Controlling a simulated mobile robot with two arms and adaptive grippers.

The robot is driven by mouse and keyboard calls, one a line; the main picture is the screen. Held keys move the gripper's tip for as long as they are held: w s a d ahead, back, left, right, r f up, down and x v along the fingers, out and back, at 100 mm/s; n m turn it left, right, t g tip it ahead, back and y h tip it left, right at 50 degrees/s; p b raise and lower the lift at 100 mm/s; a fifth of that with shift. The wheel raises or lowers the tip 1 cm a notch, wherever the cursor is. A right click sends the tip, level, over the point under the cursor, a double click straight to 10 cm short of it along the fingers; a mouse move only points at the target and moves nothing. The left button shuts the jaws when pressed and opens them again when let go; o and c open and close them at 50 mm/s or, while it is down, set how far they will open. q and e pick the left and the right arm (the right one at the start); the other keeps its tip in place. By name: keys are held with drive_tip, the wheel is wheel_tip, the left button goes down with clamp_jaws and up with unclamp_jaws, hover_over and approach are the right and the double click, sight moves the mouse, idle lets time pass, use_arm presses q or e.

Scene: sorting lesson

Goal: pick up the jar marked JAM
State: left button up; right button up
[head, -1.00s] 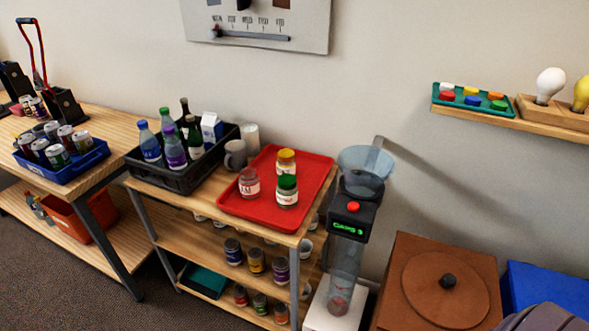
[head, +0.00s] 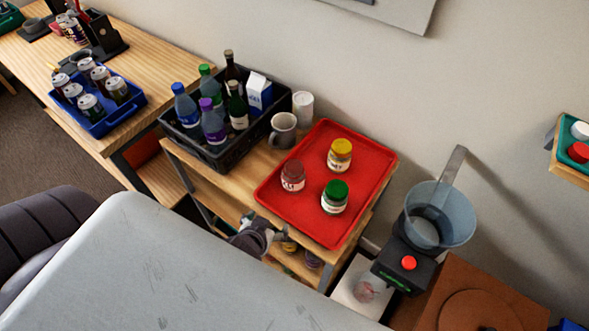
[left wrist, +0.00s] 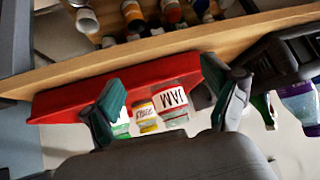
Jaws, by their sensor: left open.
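The JAM jar (head: 293,177) has a dull red lid and stands on a red tray (head: 330,233), at its left side. In the left wrist view the JAM jar (left wrist: 173,106) shows upside down, its label readable, between the fingers. A yellow-lidded jar (head: 340,155) and a green-lidded jar (head: 334,197) stand on the same tray. My left gripper (head: 258,234) is at the tray's near left edge, short of the JAM jar. In the left wrist view the left gripper (left wrist: 177,92) is open with nothing between its pads. My right gripper is not in view.
A black crate (head: 222,155) of bottles and a carton stands left of the tray, with a grey mug (head: 283,130) and white cups (head: 303,107) beside it. A dispenser with a clear funnel (head: 437,215) stands at right. Shelves below hold more jars.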

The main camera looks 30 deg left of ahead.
use_arm(q)
wheel_tip(320, 180, up, 9)
drive_tip(key=w+t, duration=0.3)
drive_tip(key=t, duration=0.1)
drive_tip(key=p, duration=0.2)
approach(297, 164)
drive_tip(key=shift+w+a+f+t+h, duration=0.2)
drive_tip(key=shift+w+f+t+h, duration=0.1)
drive_tip(key=shift+w+f, duration=0.35)
drive_tip(key=shift+w+a+f, duration=0.1)
drive_tip(key=shift+w+f, duration=0.15)
drive_tip(key=shift+w, duration=0.15)
drive_tip(key=x, duration=0.1)
drive_tip(key=p+x, duration=0.2)
drive_tip(key=x, duration=0.1)
drive_tip(key=shift+w+a+r, duration=0.1)
drive_tip(key=shift+w+r, duration=0.1)
drive_tip(key=shift+r, duration=0.05)
drive_tip(key=shift+w+f, duration=0.25)
drive_tip(key=shift+w, duration=0.15)
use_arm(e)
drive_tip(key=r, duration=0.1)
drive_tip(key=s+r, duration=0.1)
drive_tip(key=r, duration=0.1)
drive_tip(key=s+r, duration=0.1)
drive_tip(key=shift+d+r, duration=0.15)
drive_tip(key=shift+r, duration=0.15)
